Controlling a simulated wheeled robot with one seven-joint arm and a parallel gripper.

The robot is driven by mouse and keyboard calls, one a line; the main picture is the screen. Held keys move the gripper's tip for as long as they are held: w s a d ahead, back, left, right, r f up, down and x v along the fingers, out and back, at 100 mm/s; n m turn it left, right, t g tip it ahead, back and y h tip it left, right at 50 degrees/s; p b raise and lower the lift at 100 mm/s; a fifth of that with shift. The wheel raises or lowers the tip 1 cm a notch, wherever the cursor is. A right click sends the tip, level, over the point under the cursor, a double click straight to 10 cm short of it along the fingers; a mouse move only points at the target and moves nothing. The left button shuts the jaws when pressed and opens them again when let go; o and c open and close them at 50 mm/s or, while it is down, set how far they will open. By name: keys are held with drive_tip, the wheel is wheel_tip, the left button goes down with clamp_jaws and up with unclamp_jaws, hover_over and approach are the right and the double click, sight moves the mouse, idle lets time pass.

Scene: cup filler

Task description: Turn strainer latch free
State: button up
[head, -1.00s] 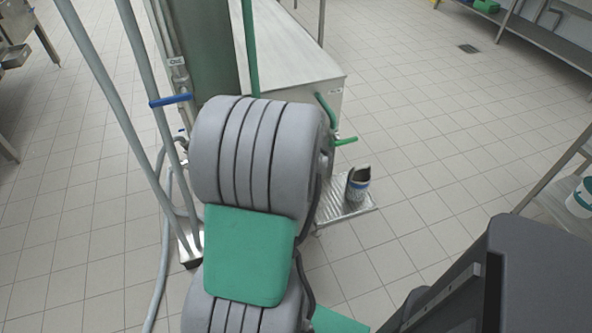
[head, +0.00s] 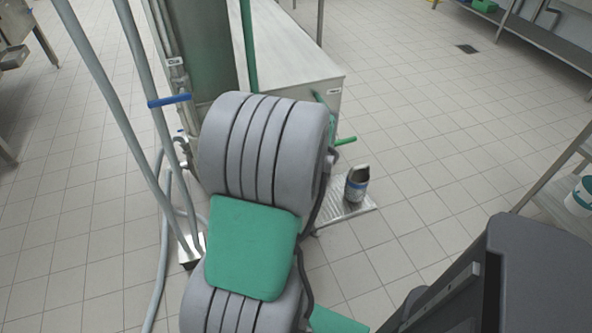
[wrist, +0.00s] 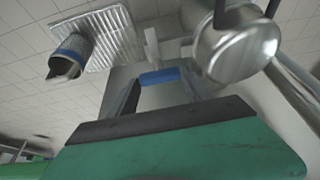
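In the wrist view, the two dark fingers of my gripper (wrist: 160,82) reach forward from its green and black body. They stand apart, with a blue grip piece (wrist: 159,76) across the gap between their tips. The fingertips look close to its ends, but I cannot tell whether they press on it. A pale stem (wrist: 152,46) shows just beyond it. To its right is a round shiny metal housing (wrist: 236,50). I cannot tell for sure which part is the strainer latch. In the head view my arm hides the gripper and this area.
A ribbed metal tray (head: 338,212) juts from the steel machine (head: 300,75) and holds a cup (head: 357,183); both also show in the wrist view. A blue pipe lever (head: 170,100) and green handle (head: 346,140) are near my arm. The tiled floor at right is open.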

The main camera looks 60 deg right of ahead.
drive_tip(key=o, duration=0.4)
drive_tip(key=v, duration=0.7)
drive_tip(key=shift+r+p, duration=0.35)
drive_tip(key=shift+r, duration=0.05)
drive_tip(key=shift+a, duration=0.15)
